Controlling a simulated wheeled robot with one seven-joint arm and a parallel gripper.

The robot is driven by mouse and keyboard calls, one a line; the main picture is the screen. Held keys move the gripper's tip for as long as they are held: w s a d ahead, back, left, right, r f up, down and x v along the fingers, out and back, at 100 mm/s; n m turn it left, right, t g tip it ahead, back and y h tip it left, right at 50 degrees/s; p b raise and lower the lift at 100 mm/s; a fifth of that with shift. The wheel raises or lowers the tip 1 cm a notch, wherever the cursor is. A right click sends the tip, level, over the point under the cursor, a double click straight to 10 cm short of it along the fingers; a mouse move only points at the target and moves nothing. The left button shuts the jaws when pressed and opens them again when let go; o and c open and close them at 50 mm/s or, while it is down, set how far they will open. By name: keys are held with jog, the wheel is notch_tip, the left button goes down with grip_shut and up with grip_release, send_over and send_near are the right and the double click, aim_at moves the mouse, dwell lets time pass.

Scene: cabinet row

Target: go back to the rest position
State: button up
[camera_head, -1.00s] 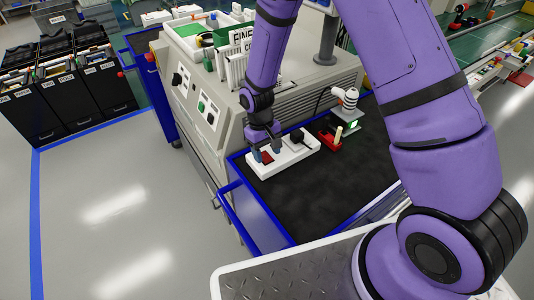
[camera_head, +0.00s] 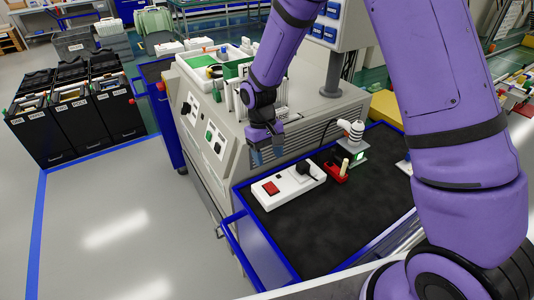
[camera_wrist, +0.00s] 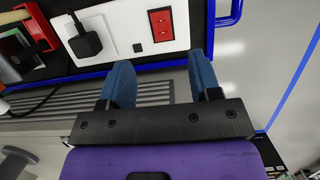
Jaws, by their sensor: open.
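My gripper (camera_head: 266,156) is open and empty in the head view, raised above the far left end of a white power strip. The wrist view shows its two blue fingers (camera_wrist: 162,82) spread apart with nothing between them. The white power strip (camera_head: 283,191) lies on the black mat of the blue-edged cart. It has a red switch (camera_head: 271,188) at its left end and a black plug (camera_head: 303,168) in it. The strip also shows in the wrist view (camera_wrist: 130,30), apart from the fingers.
A red holder (camera_head: 335,172) and a lamp-like device (camera_head: 354,140) stand right of the strip. A grey machine cabinet (camera_head: 215,115) is behind the cart. Black bins (camera_head: 80,120) stand at the left. The cart's black mat (camera_head: 340,225) is clear in front, and the left floor is open.

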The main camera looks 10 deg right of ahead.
jog(key=s+d+r+m+t, duration=0.1)
jog(key=s+d+r, duration=0.15)
jog(key=r, duration=0.45)
jog(key=s+d+r+t, duration=0.2)
jog(key=d+r, duration=0.2)
jog(key=r, duration=0.4)
jog(key=s+d+r+m+t, duration=0.1)
jog(key=s+d+r, duration=0.2)
jog(key=r, duration=0.4)
jog(key=s+d+r+t, duration=0.2)
jog(key=s+d+r, duration=0.1)
jog(key=s, duration=0.6)
jog(key=s+d+r+m+t+y, duration=0.1)
jog(key=s+d+r+t, duration=0.1)
jog(key=s+r, duration=0.4)
jog(key=shift+s+d+r+m, duration=0.3)
jog(key=shift+s+d, duration=0.35)
jog(key=shift+s, duration=0.7)
